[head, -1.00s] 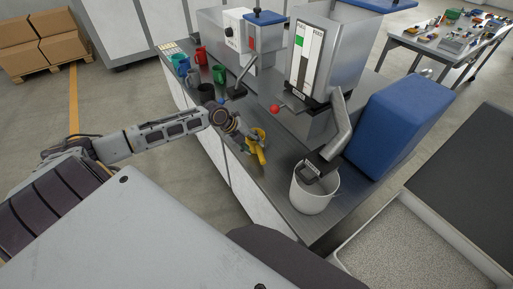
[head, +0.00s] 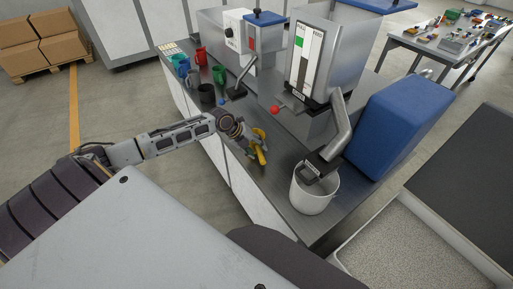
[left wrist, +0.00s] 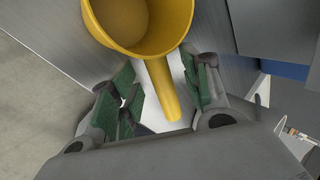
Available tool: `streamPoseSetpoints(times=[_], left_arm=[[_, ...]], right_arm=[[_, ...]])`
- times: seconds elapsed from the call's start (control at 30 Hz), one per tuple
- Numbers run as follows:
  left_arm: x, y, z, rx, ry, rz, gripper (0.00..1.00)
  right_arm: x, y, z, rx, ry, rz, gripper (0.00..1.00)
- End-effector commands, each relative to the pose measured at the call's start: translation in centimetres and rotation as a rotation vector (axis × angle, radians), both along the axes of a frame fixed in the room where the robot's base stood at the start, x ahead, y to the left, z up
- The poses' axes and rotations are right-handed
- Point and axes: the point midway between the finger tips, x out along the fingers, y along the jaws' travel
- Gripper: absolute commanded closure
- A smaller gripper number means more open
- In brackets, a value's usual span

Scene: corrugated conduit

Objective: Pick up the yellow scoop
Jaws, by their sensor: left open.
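The yellow scoop (head: 261,152) lies on the steel counter (head: 283,192), just in front of my left gripper (head: 247,142). In the left wrist view the scoop's round bowl (left wrist: 140,22) is at the top, and its handle (left wrist: 162,90) points down between the green-padded fingers of my left gripper (left wrist: 162,95). The fingers are apart, one on each side of the handle, with a gap on both sides. In the head view the gripper partly hides the scoop. My right gripper does not show.
A white bucket (head: 314,190) stands on the counter under the chute of a metal dispenser (head: 318,60). A red-knobbed lever (head: 275,109) sticks out near the scoop. Several coloured mugs (head: 193,78) stand at the counter's far left. A blue box (head: 398,125) is at right.

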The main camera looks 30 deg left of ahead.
Motion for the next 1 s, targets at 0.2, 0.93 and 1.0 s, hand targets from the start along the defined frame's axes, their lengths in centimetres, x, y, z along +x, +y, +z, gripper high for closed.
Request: streamPoseSetpoints(times=[0.2,0.93,1.0], left_arm=[[0.7,-0.7,-1.5,-0.001,0.000,0.001,0.53],[1.0,-1.0,-2.3,0.001,0.000,-0.001,0.58],[1.0,-1.0,-2.3,0.001,0.000,-0.001,0.67]], right_arm=[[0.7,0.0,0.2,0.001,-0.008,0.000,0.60],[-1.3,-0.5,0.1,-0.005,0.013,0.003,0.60],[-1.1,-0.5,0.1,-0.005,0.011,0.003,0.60]])
